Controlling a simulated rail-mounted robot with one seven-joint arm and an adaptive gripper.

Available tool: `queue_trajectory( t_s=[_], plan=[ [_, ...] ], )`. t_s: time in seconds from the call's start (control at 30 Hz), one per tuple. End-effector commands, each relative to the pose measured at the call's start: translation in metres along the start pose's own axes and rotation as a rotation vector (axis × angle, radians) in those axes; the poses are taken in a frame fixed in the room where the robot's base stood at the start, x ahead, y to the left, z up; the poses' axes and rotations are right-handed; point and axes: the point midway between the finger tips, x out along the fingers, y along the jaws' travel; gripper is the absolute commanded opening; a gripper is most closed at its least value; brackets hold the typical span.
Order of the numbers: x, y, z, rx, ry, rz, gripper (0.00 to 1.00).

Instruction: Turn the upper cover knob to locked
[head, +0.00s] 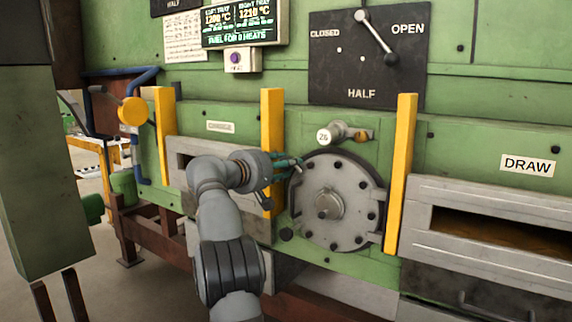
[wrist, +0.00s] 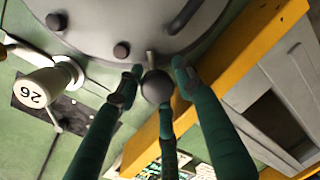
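The round grey cover (head: 335,202) with a ring of dark bolts is set in the green furnace wall, right of my gripper (head: 290,168) in the head view. In the wrist view my gripper (wrist: 158,78) has its green fingers placed around a dark round knob (wrist: 156,88) at the cover's rim (wrist: 185,45). Narrow gaps seem to show beside the knob, so the fingers look open around it; contact is hard to judge. A short pale pin (wrist: 151,60) shows beyond the knob. In the head view my fingers hide this upper knob. Another dark knob (head: 286,234) sits at the cover's lower left.
Yellow uprights (head: 271,150) and (head: 401,175) flank the cover. The draw opening (head: 490,228) lies right. A lever dial (head: 368,60) is above.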

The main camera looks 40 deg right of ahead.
Motion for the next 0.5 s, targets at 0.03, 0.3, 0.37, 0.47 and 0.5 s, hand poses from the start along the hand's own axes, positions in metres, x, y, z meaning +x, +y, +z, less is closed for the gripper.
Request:
queue_trajectory(
  t_s=[0.03, 0.3, 0.37, 0.47, 0.5],
  plan=[
    [-0.0002, 0.0004, -0.0003, -0.001, 0.001, 0.001, 0.41],
    [-0.0001, 0.0028, 0.0001, -0.001, 0.001, 0.006, 0.49],
    [-0.0002, 0.003, 0.0001, -0.001, 0.002, 0.006, 0.49],
    [-0.001, 0.0034, 0.0, -0.001, 0.002, 0.007, 0.49],
    [-0.0027, 0.0035, -0.0002, -0.001, 0.002, 0.007, 0.49]
  ],
)
